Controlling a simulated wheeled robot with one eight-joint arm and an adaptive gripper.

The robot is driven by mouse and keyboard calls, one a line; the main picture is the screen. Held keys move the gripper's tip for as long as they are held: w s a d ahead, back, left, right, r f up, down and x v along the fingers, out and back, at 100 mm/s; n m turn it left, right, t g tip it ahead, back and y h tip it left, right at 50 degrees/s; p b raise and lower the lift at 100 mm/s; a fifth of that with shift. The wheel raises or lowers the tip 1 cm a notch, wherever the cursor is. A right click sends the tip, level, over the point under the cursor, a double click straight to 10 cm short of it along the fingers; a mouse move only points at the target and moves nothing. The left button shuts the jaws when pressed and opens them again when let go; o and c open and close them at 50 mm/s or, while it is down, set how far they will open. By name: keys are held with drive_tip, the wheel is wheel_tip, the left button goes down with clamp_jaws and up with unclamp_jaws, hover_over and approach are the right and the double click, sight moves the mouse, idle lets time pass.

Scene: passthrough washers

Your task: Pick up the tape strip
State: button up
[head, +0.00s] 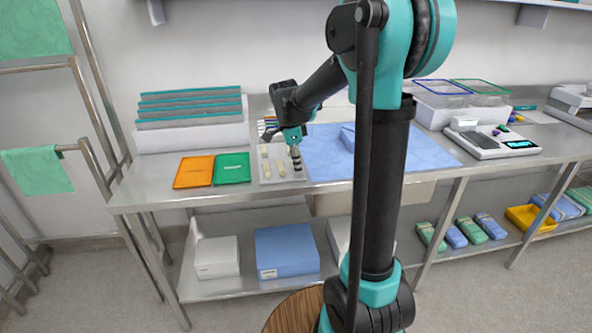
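A light grey tray (269,178) stands on the steel bench and holds a few narrow pale strips. One pale strip (265,165) lies at the left of the tray and another (279,162) in the middle. Which of them is the tape strip is too small to tell. My gripper (296,163) points down over the right side of the tray, with dark pieces at its tip. It hides that part of the tray. Whether its fingers are open or hold something cannot be made out.
An orange folder (193,171) and a green folder (232,168) lie left of the tray. A blue mat (415,150) covers the bench to the right. A scale (490,141) and clear bins (450,105) stand farther right. A stacked rack (190,108) is behind.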

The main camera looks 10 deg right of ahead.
clamp_jaws()
drive_tip(key=shift+r, duration=0.1)
